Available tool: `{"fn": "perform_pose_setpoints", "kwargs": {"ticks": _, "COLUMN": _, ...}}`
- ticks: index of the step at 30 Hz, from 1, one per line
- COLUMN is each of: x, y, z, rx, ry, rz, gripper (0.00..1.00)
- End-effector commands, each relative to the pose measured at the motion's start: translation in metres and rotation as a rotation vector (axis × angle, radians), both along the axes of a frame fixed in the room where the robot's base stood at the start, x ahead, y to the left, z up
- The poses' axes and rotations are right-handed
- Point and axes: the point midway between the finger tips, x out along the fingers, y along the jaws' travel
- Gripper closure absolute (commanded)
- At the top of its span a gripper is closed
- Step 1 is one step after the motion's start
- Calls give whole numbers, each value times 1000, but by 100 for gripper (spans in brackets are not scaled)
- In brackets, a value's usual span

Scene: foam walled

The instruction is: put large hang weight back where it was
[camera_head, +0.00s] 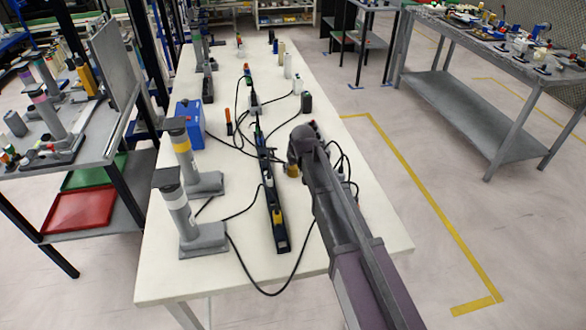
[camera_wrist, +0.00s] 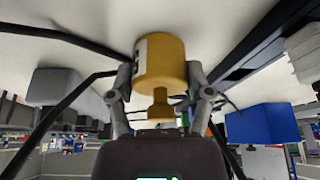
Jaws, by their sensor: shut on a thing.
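The large hang weight (camera_wrist: 160,62) is a yellow-brass cylinder with a narrow neck and knob, seen large in the wrist view. My gripper (camera_wrist: 162,92) is shut on it, with one finger on each side near the neck. In the head view the weight (camera_head: 292,171) shows as a small brass patch below my gripper (camera_head: 297,160), over the right part of the white table (camera_head: 205,268). My arm hides much of the area around it. I cannot tell whether the weight touches the table.
Two grey stands (camera_head: 202,238) and a blue box (camera_head: 190,122) stand on the table's left side. Several small bottles (camera_head: 288,66) stand farther back.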

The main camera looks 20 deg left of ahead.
Motion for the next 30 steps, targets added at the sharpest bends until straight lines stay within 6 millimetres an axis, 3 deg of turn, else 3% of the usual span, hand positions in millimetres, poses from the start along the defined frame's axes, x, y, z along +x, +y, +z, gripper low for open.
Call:
{"fn": "perform_pose_setpoints", "kwargs": {"ticks": 8, "x": 0, "y": 0, "z": -3, "rx": 1, "ry": -1, "rz": 0, "gripper": 95}}
{"fn": "perform_pose_setpoints", "kwargs": {"ticks": 9, "x": 0, "y": 0, "z": -3, "rx": 0, "ry": 0, "rz": 0, "gripper": 31}}
{"fn": "perform_pose_setpoints", "kwargs": {"ticks": 12, "x": 0, "y": 0, "z": -2, "rx": 0, "ry": 0, "rz": 0, "gripper": 1}}
{"fn": "perform_pose_setpoints", "kwargs": {"ticks": 30, "x": 0, "y": 0, "z": 0, "rx": 0, "ry": 0, "rz": 0, "gripper": 0}}
